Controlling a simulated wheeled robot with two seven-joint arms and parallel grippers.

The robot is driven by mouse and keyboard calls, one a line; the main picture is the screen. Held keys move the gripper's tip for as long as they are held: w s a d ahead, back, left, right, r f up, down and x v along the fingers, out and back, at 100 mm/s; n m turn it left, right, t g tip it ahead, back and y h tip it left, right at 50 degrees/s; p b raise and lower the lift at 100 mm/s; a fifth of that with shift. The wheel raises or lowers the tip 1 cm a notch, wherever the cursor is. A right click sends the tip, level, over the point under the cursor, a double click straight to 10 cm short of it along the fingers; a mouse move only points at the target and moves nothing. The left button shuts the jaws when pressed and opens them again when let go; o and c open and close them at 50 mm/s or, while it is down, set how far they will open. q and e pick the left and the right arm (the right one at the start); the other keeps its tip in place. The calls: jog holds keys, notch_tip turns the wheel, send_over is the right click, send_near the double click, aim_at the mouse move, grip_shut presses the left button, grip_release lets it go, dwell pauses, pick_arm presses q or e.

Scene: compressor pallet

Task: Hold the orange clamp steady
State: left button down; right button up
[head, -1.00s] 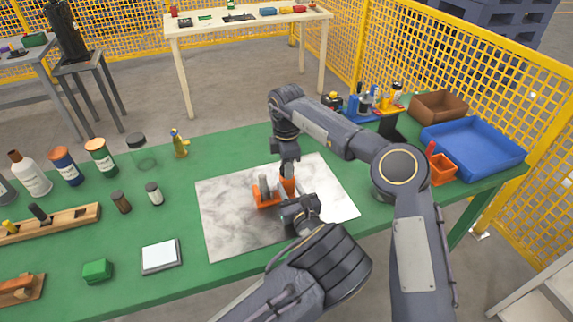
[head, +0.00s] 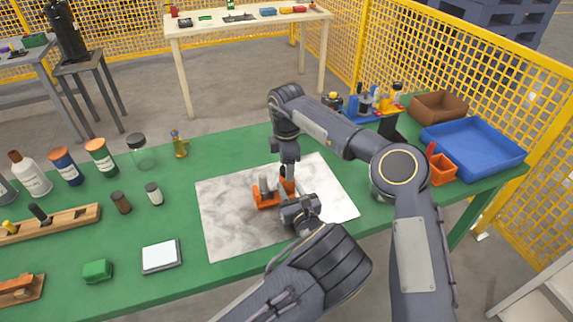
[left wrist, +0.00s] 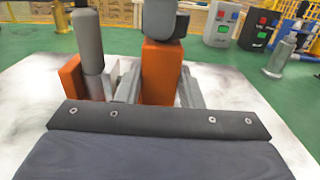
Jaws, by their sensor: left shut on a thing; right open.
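The orange clamp (head: 264,196) stands on the white marbled mat (head: 225,220), with a grey cylindrical part beside its orange upright. My left gripper (head: 293,198) reaches in from the front and is shut on the clamp's orange block. In the left wrist view the block (left wrist: 160,75) sits between the two grey fingers, and another orange part (left wrist: 73,78) shows at the left. My right gripper (head: 288,172) points down from above, over the orange block. Its open fingers are small and partly hidden in the head view, so contact with the clamp cannot be told.
Several bottles, a white pad (head: 161,257) and a green block (head: 97,271) lie on the green table at the left. A blue tray (head: 475,165), a brown bin (head: 438,108) and a small orange bin (head: 441,172) stand at the right. The mat around the clamp is clear.

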notch_tip(320, 180, up, 7)
jog(key=shift+r, duration=0.15)
dwell(0.4)
pick_arm(q)
jog(key=c, duration=0.9)
grip_release()
jog(key=shift+s, duration=0.1)
